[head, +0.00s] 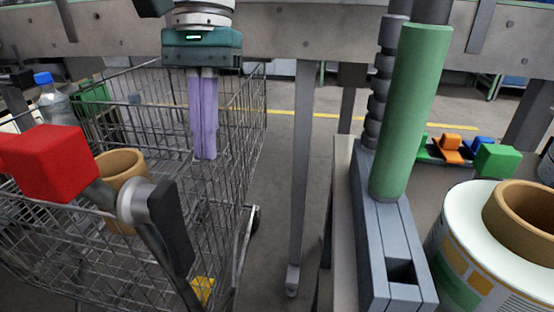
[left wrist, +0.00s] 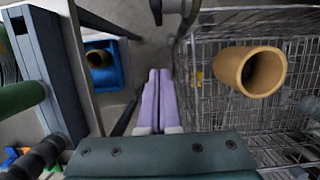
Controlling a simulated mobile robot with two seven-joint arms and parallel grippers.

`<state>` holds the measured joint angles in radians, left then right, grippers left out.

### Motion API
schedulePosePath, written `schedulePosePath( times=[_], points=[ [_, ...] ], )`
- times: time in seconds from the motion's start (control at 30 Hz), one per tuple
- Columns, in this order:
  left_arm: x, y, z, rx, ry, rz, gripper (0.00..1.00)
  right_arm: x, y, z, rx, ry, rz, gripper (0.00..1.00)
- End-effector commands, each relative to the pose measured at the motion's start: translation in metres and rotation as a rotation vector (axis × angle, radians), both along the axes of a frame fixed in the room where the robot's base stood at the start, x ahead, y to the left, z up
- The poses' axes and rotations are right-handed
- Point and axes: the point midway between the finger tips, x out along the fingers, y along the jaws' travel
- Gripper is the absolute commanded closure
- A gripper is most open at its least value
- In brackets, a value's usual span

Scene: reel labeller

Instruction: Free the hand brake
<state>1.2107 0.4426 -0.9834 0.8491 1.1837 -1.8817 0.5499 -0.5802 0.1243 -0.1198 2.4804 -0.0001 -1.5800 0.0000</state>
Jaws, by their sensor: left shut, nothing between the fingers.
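A lever with a red block grip (head: 45,162) stands at the left in the head view. Its dark arm runs to a silver hub (head: 140,203) beside a black block; whether this is the hand brake I cannot tell for sure. My left gripper (head: 205,155), with a teal body and purple fingers, points down to the right of the lever, above the wire cart, apart from the red grip. Its fingers are together and empty; they also show in the left wrist view (left wrist: 158,75). My right gripper is in neither view.
The wire cart (head: 240,150) holds a brown cardboard core (head: 120,165). A green cylinder (head: 410,110) stands on a slate-grey slotted base (head: 385,240) at right. A large labelled reel (head: 465,250) is beside it. A blue bin (left wrist: 122,72) is on the floor.

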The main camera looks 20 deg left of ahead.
Motion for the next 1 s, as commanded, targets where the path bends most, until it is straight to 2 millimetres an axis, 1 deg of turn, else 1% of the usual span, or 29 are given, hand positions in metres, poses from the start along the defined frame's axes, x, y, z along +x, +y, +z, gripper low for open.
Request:
schedulePosePath(
  times=[0.03, 0.3, 0.33, 0.37, 0.4, 0.7, 1.0],
  points=[
    [-0.003, 0.000, -0.013, 0.002, 0.003, -0.001, 1.00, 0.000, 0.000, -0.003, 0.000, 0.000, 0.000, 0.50],
    [-0.019, -0.004, -0.071, 0.002, 0.004, -0.001, 1.00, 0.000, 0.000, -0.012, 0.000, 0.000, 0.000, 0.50],
    [-0.021, -0.004, -0.073, 0.001, 0.001, -0.001, 1.00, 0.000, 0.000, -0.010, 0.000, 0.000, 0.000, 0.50],
    [-0.024, -0.005, -0.068, 0.002, -0.002, -0.002, 1.00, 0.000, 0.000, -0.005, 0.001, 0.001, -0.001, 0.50],
    [-0.028, -0.006, -0.067, 0.001, -0.001, -0.003, 1.00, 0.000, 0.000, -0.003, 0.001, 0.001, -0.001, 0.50],
    [-0.052, -0.012, -0.068, 0.002, -0.001, -0.002, 1.00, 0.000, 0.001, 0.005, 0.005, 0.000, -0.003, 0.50],
    [-0.057, -0.013, -0.069, 0.001, -0.001, 0.000, 1.00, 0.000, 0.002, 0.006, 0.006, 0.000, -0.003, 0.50]
  ],
)
